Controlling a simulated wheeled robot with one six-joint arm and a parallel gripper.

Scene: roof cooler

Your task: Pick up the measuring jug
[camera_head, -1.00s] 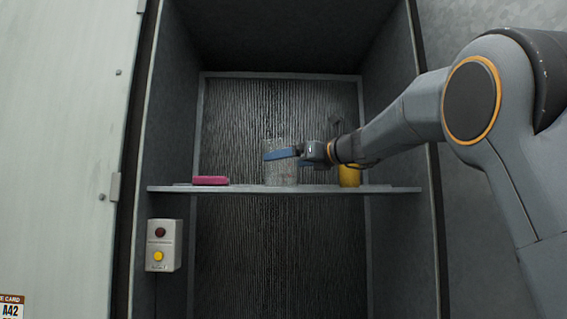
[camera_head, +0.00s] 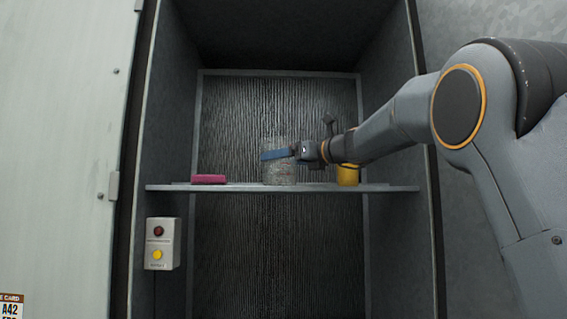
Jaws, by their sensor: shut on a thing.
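The measuring jug (camera_head: 280,172) is a clear, see-through vessel upright on the shelf, near its middle. It blends with the ribbed panel behind it. My gripper (camera_head: 277,154) reaches in from the right, with blue fingers across the upper part of the jug. The fingers are shut on the jug. The jug's base looks level with the shelf; a small gap beneath it cannot be told.
The grey shelf (camera_head: 240,188) spans the cabinet. A pink block (camera_head: 208,179) lies on it to the left, and a yellow container (camera_head: 348,176) stands to the right, below my wrist. A switch box (camera_head: 162,244) is on the left wall under the shelf. Room above the shelf is free.

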